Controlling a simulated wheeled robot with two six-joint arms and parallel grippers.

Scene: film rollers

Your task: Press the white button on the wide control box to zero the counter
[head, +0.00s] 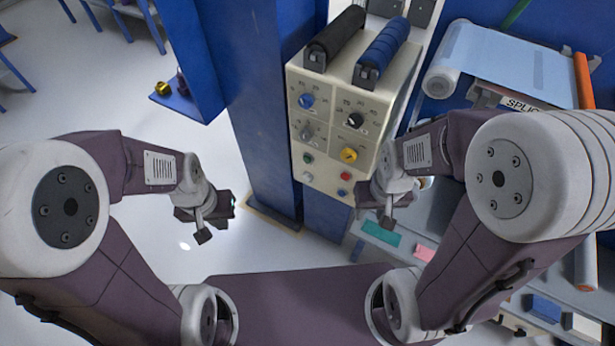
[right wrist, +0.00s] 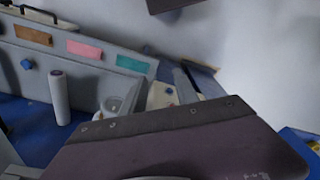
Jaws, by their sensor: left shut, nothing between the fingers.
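The wide cream control box (head: 331,139) stands upright against a blue column in the head view. Its face carries several knobs and, low down, small coloured buttons. The white button (head: 308,177) is at the lower left, below a green button (head: 308,158). My left gripper (head: 218,207) is shut and empty, left of the box and in front of the column, apart from the button. My right gripper (head: 384,208) is at the box's lower right, overlapping its edge in the picture; I cannot tell whether it touches or whether its fingers are open.
Black (head: 336,39) and blue (head: 383,52) rollers sit atop the box. A red button (head: 345,176) and a blue button (head: 342,192) are right of the white one. At right is a bench with a film roll (head: 441,82). Pink and teal labels show in the right wrist view.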

